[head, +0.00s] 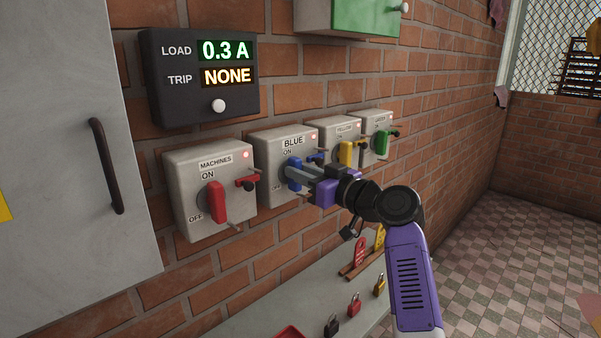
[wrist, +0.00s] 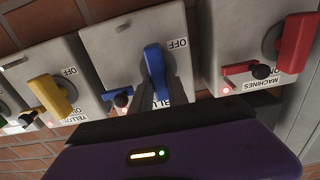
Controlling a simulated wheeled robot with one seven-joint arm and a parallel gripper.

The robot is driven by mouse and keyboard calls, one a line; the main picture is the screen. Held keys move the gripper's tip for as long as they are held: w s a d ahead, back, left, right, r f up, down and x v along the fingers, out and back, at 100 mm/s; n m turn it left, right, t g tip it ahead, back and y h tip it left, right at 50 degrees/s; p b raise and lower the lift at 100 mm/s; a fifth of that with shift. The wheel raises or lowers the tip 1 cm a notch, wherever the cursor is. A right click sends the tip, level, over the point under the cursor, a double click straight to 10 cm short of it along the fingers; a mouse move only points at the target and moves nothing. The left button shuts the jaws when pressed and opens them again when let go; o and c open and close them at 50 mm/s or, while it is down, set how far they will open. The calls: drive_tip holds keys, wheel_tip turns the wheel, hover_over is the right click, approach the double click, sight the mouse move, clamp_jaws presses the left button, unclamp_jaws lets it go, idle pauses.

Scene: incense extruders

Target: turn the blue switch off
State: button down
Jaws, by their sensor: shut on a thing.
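The blue switch is a grey box (head: 267,152) labelled BLUE, with ON at the top and OFF at the lower left. Its blue handle (head: 292,170) is partly hidden by my gripper (head: 299,180), which reaches in from the right and is shut on it. In the upside-down wrist view, the handle (wrist: 155,68) stands nearly upright between my dark fingers (wrist: 157,88). The OFF mark shows beside its far end, and the ON mark is hidden. A red lamp (head: 314,141) glows on the box. A small blue side tab (wrist: 117,95) shows beside the handle.
The MACHINES box (head: 184,172) with a red handle is close on the left. The yellow-handled (head: 346,152) and green-handled (head: 382,143) boxes are on the right. A panel (head: 166,98) above reads 0.3 A, TRIP NONE. Padlocks (head: 354,304) are below.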

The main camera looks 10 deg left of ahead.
drive_tip(key=shift+m, duration=0.3)
drive_tip(key=shift+w+d+f+m+p, duration=0.2)
drive_tip(key=shift+m+p, duration=0.5)
drive_tip(key=shift+m, duration=2.2)
drive_tip(key=shift+w+d+f+m+p, duration=0.15)
drive_tip(key=shift+m+p, duration=0.5)
drive_tip(key=shift+m, duration=2.25)
drive_tip(key=shift+w+d+f+m+p, duration=0.2)
drive_tip(key=shift+m+p, duration=0.5)
drive_tip(key=shift+m, duration=2.2)
drive_tip(key=shift+s+a+f, duration=0.1)
drive_tip(key=shift+a, duration=0.05)
drive_tip(key=c, duration=1.3)
unclamp_jaws()
